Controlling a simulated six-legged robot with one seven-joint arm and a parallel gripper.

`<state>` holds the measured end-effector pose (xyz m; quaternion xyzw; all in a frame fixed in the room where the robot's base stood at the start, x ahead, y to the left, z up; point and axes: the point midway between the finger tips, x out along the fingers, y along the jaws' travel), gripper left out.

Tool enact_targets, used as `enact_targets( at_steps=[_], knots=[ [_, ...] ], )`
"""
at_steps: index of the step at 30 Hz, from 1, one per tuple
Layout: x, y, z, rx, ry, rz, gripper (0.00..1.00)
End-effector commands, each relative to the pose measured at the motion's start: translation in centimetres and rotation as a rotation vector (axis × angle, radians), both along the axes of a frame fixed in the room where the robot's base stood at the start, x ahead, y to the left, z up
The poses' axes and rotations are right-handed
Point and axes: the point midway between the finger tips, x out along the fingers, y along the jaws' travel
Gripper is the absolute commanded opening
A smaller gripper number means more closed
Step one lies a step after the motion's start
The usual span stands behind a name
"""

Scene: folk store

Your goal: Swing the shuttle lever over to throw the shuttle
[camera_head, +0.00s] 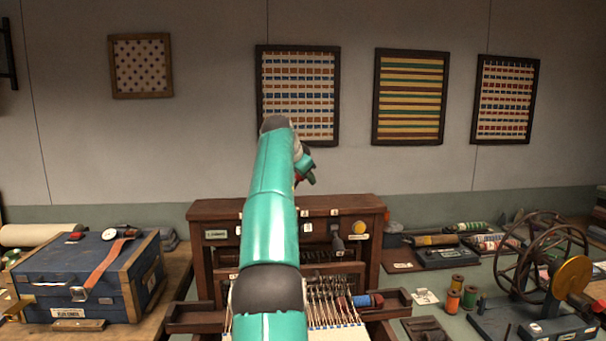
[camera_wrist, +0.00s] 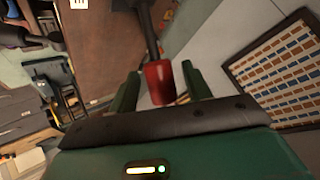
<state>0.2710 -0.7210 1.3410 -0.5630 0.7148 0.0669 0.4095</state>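A brown wooden loom (camera_head: 225,215) stands in the middle of the head view, partly hidden by my teal arm. In the wrist view, a lever with a dark rod and a red knob (camera_wrist: 158,84) comes down between the two green fingers of my gripper (camera_wrist: 160,72). Gaps show on both sides of the knob, and the fingers look open. In the head view my gripper (camera_head: 306,170) is above the loom's top; the red knob is mostly hidden there. A red and blue shuttle (camera_head: 366,300) lies in the right-hand tray (camera_head: 398,302).
A dark lever (camera_head: 338,243) and a yellow round knob (camera_head: 359,228) are on the loom's front. A blue case (camera_head: 75,280) stands at left. Thread spools (camera_head: 457,283) and a winding wheel (camera_head: 540,255) stand at right. Framed textiles (camera_head: 410,97) hang on the wall behind.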

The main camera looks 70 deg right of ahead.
Motion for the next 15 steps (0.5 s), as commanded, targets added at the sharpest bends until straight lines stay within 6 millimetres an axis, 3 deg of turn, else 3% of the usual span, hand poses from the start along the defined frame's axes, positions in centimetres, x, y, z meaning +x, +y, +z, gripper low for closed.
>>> enact_targets(
  at_steps=[8,15],
  knots=[
    [0.1,0.7,0.7,-0.003,0.000,0.002,0.49],
    [0.3,4.1,3.8,-0.004,-0.002,0.003,0.49]
  ],
)
